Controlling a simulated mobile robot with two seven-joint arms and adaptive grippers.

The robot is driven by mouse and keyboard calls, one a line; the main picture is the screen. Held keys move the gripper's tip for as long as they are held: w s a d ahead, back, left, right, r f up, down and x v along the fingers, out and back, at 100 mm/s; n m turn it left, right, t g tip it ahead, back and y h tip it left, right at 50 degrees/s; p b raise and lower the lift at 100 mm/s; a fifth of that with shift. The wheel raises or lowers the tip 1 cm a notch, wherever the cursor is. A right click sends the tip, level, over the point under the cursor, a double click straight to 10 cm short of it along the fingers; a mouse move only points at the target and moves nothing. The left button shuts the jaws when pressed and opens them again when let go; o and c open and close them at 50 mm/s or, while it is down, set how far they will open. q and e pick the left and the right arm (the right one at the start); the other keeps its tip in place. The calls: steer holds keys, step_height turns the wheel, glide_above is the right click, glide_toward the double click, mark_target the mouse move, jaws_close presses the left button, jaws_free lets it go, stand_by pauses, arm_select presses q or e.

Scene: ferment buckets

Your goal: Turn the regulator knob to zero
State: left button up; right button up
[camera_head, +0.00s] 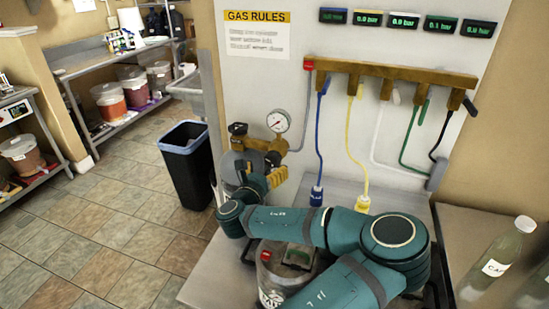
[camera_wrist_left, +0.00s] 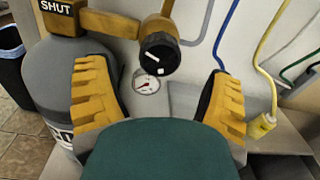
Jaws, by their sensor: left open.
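The regulator is a brass body (camera_head: 254,143) on top of a grey gas cylinder (camera_wrist_left: 62,85), with a round white gauge (camera_head: 278,121) on it. Its black knob (camera_wrist_left: 160,53) has a white mark and faces the left wrist camera. A small dial with a red needle (camera_wrist_left: 146,84) shows just below the knob. My left gripper (camera_wrist_left: 160,98), with yellow fingers, is open. Its fingers stand apart on either side below the knob and hold nothing. In the head view this gripper (camera_head: 264,179) is just below the regulator. My right gripper is not in view.
A brass manifold (camera_head: 390,72) with coloured hoses hangs on the wall panel under several pressure displays. A black bin (camera_head: 188,160) stands left of the cylinder. A clear container (camera_head: 270,280) sits under my arm. A bottle (camera_head: 497,260) stands at the right.

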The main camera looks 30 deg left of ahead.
mark_target(271, 161)
arm_select(q)
steer(key=shift+x, duration=3.1)
steer(key=c, duration=1.2)
